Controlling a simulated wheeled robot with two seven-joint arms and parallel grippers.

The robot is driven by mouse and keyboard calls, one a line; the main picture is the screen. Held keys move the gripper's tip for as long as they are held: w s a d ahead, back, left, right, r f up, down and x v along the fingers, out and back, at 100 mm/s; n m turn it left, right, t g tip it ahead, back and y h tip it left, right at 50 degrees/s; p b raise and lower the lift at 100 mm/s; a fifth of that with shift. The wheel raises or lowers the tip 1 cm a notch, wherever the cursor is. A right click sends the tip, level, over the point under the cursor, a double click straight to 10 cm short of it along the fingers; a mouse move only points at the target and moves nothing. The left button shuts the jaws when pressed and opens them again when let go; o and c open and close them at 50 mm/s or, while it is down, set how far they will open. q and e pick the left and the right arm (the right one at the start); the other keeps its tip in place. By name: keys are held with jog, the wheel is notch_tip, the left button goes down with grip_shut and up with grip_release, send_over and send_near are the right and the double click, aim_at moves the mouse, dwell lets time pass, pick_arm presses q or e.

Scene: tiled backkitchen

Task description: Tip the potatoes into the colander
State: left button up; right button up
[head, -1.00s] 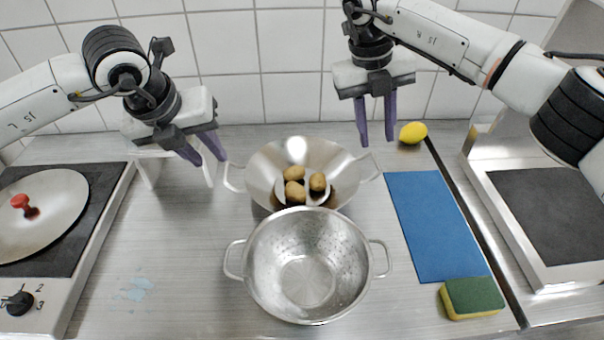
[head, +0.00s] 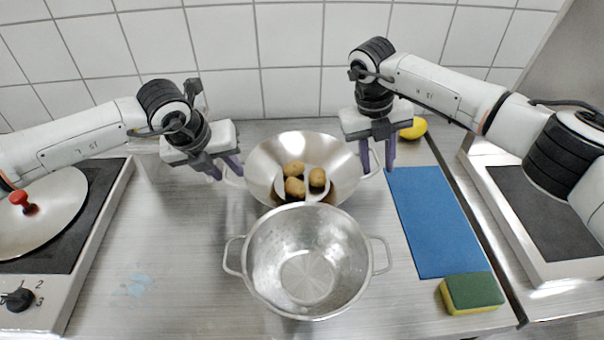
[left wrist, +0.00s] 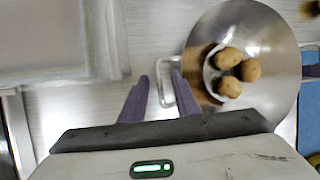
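Three brown potatoes (head: 294,186) lie in the bottom of a shiny steel bowl (head: 268,158) with two side handles. They also show in the left wrist view (left wrist: 228,58). The perforated steel colander (head: 262,262) stands upright in front of the bowl, hiding part of its near rim. My left gripper (head: 225,170) is open at the bowl's left handle; in the left wrist view the handle (left wrist: 160,82) lies between its fingertips. My right gripper (head: 378,160) is open and pointing down at the bowl's right handle (head: 372,172). Whether the fingers touch the handles I cannot tell.
A blue cloth (head: 435,220), a green and yellow sponge (head: 471,293) and a lemon (head: 414,128) lie to the right. A tiled wall closes the back.

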pick_arm(q)
grip_shut()
pick_arm(e)
grip_shut()
pick_arm(q)
jog(key=shift+a+r, duration=0.1)
jog(key=shift+r, duration=0.05)
pick_arm(e)
jog(key=shift+d+r, duration=0.1)
dwell(0.9)
